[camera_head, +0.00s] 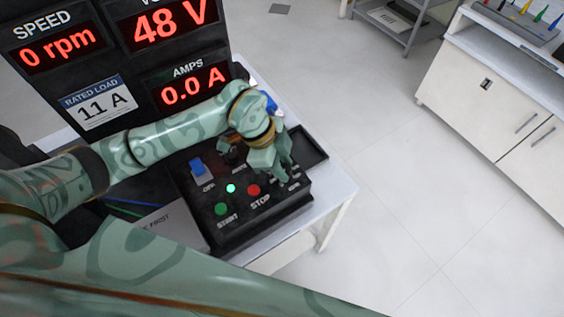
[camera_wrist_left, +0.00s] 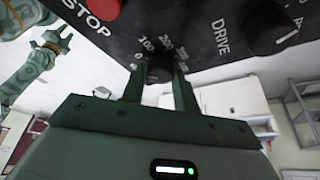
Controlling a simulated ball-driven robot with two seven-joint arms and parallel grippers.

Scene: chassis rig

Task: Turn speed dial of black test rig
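The black test rig's control box (camera_head: 235,233) stands on a white table. My left gripper (camera_head: 278,170) reaches down over its right part and hides the speed dial in the head view. In the left wrist view the speed dial (camera_wrist_left: 160,69) is a small black knob with a printed scale of hundreds around it. The fingers of my left gripper (camera_wrist_left: 160,82) stand on both sides of the knob, which fills the gap between them. My right gripper (camera_wrist_left: 51,42) shows small in the left wrist view, fingers apart and empty.
A red STOP button (camera_head: 253,190), green START button (camera_head: 221,209) and blue switch (camera_head: 197,165) sit near my left gripper. The DRIVE knob (camera_wrist_left: 271,27) is beside the dial. My other arm crosses the foreground. The floor (camera_head: 400,200) at right is clear.

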